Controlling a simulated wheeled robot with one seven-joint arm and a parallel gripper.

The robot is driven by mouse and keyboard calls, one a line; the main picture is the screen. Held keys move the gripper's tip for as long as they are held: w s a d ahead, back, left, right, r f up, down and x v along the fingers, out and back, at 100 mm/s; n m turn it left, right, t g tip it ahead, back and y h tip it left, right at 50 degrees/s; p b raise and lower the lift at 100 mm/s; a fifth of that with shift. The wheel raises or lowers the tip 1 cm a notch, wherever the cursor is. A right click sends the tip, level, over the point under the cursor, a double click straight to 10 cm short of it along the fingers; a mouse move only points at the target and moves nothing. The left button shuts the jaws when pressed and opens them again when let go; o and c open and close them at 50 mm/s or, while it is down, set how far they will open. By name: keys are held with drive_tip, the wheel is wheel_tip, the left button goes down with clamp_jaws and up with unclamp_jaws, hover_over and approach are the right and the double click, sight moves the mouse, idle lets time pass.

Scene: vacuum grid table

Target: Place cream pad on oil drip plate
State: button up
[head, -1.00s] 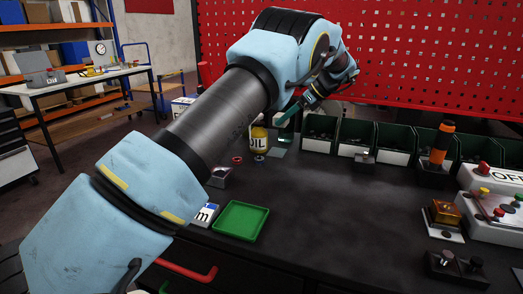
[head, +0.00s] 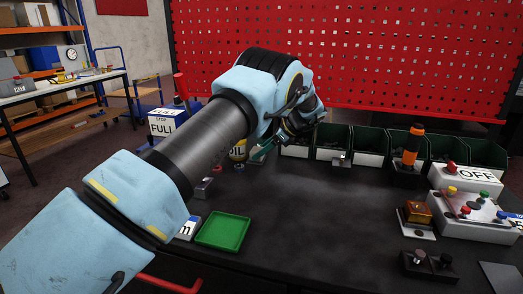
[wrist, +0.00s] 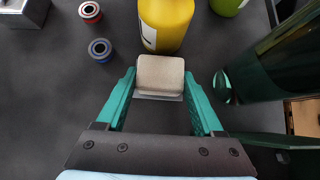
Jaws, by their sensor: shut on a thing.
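The cream pad (wrist: 160,73) sits between the two green fingers of my gripper (wrist: 160,84) in the wrist view, with the fingers at its sides. A thin grey edge of the oil drip plate (wrist: 160,97) shows just below the pad; the rest is hidden under it. I cannot tell whether the pad touches the plate.
A yellow oil can (wrist: 166,22) stands right behind the pad. A large dark green cylinder (wrist: 275,70) is close on the right. Red (wrist: 90,12) and blue (wrist: 100,49) rings lie to the left. Green bins (head: 333,141) line the back. A green tray (head: 223,231) sits in front.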

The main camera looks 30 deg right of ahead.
drive_tip(key=shift+f, duration=0.15)
drive_tip(key=o, duration=1.5)
drive_tip(key=shift+c, duration=0.2)
drive_tip(key=b+v, duration=0.2)
drive_tip(key=v, duration=1)
drive_tip(key=shift+s+d, duration=0.1)
